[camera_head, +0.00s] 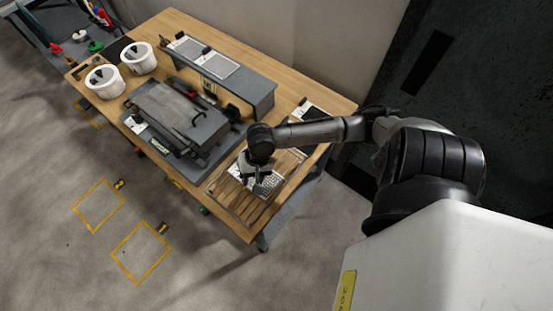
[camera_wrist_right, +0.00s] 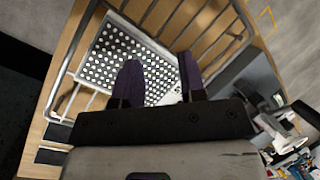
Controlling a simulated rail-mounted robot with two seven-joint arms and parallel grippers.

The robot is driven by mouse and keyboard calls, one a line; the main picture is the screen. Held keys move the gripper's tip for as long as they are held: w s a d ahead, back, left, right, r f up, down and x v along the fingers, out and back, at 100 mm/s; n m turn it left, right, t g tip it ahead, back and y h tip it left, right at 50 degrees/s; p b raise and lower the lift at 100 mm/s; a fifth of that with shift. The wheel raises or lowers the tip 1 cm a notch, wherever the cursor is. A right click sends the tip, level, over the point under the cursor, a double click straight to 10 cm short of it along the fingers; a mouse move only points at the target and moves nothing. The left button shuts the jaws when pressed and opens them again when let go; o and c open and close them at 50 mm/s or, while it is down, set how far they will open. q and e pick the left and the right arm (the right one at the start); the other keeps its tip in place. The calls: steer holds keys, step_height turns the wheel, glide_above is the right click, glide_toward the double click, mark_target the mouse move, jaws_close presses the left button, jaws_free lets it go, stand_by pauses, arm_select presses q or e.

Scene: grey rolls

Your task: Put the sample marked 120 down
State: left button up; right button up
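In the right wrist view the sample (camera_wrist_right: 112,50) shows behind and between the fingers. A small pale label with dark marks sits near its lower edge; I cannot read a number. My right gripper (camera_head: 258,174) is over the sample, pointing down. Its two dark fingers (camera_wrist_right: 159,60) stand apart with no clear grip on the plate. My left gripper is in neither view.
A grey machine (camera_head: 178,113) stands left of the rack on the wooden table (camera_head: 162,33). Two white buckets (camera_head: 104,81) stand at the far left. A grey raised shelf (camera_head: 262,90) runs along the back. Yellow squares (camera_head: 140,252) mark the open floor.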

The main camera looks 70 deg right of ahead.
steer(key=s+a+r+n+t+h, duration=0.2)
steer(key=s+a+n+h, duration=0.1)
steer(key=s+a+n, duration=0.6)
steer(key=s+n, duration=0.3)
steer(key=n, duration=0.1)
steer(key=shift+a+h, duration=0.3)
step_height(320, 180, up, 24)
steer(key=p, duration=2.4)
steer(key=shift+r, duration=0.2)
